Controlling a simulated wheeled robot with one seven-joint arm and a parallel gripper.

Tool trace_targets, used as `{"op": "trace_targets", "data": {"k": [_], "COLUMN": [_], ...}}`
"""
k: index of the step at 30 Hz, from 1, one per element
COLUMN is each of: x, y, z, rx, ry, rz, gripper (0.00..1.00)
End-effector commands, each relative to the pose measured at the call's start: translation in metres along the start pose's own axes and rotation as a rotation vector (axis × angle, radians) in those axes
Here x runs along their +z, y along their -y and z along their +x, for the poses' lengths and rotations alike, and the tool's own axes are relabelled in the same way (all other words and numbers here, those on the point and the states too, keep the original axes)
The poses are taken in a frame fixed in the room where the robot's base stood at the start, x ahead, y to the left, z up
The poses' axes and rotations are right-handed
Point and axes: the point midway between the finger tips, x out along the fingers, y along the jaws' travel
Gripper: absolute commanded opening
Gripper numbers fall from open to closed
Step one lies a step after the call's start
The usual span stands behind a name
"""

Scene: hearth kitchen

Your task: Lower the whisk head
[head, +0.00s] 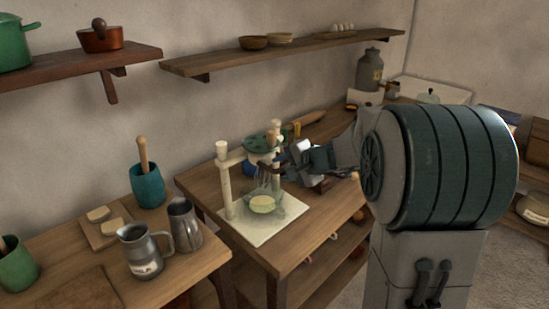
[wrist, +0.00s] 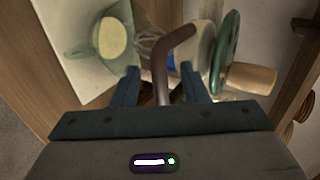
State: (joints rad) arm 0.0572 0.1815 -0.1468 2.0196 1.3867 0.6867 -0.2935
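The whisk stand has pale posts (head: 224,180) and a white base board (head: 252,238). A wire whisk head (head: 264,177) hangs between the posts above a glass bowl with pale yellow contents (head: 262,205). In the wrist view the bowl (wrist: 111,40) is at upper left and the whisk wires (wrist: 150,42) beside it. A bent brown lever (wrist: 161,72) reaches between my fingers. A green wheel with a wooden knob (wrist: 250,78) is right of them. My gripper (wrist: 160,70) is open around the lever, with gaps visible on both sides. In the head view my gripper (head: 288,168) is beside the stand, partly hidden.
The stand is on a wooden table (head: 300,250). A nearer table at left holds metal jugs (head: 146,250), a teal crock (head: 147,184) and a board with bread (head: 103,222). Wall shelves (head: 280,52) hang above.

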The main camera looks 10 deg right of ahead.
Motion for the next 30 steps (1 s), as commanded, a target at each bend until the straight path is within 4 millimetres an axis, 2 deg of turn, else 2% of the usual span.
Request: {"op": "trace_targets", "data": {"k": [5, 6, 9, 10, 17, 30], "x": [0.0, 0.0, 0.0, 0.0, 0.0, 0.0], "y": [0.0, 0.0, 0.0, 0.0, -0.001, -0.018], "z": [0.0, 0.0, 0.0, 0.0, 0.0, 0.011], "rx": [0.0, 0.0, 0.0, 0.0, 0.0, 0.002], "ry": [0.0, 0.0, 0.0, 0.0, 0.0, 0.001], "rz": [0.0, 0.0, 0.0, 0.0, 0.0, 0.0], "gripper": [0.4, 0.34, 0.07, 0.0, 0.0, 0.0]}}
